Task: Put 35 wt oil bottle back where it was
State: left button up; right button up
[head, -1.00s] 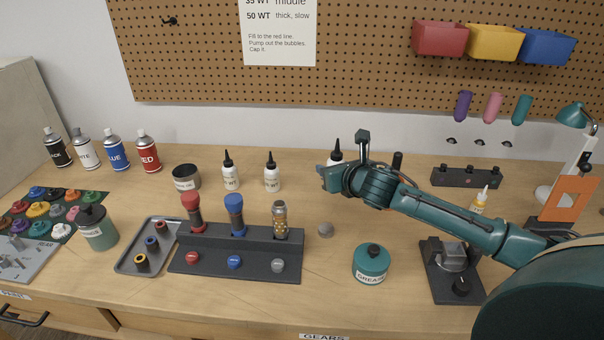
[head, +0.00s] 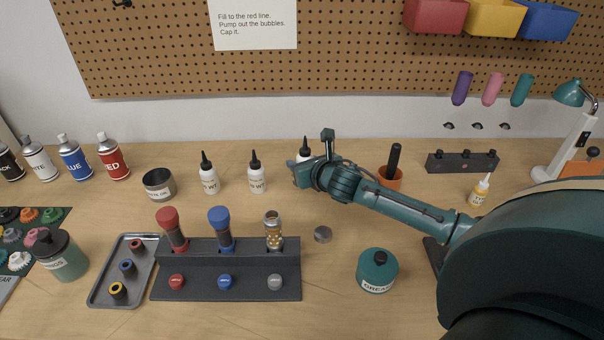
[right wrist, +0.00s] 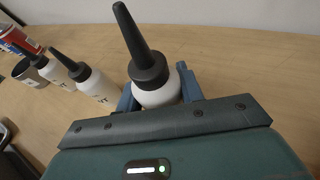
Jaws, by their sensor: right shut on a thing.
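My right gripper (head: 300,172) is shut on a white oil bottle (head: 304,155) with a black pointed nozzle. The gripper hides most of this bottle in the head view. In the right wrist view the bottle (right wrist: 157,94) is upright between the two blue fingers, its label hidden. I cannot tell whether its base touches the bench. Two similar white bottles stand to its left, the near one (head: 257,178) and the far one (head: 209,177); their label numbers are too small to read. My left gripper is out of view.
A metal cup (head: 159,187) stands left of the bottles. A dark stand (head: 225,264) with several shock parts is in front, with a small grey disc (head: 322,234) and a green grease jar (head: 377,271) to its right. An orange cup (head: 389,180) stands behind my right arm.

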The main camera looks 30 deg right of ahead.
jog(key=shift+f, duration=1.65)
jog(key=shift+f, duration=0.2)
jog(key=o, duration=1)
jog(key=shift+r, duration=0.1)
jog(key=shift+r, duration=0.15)
jog(key=v, duration=1.2)
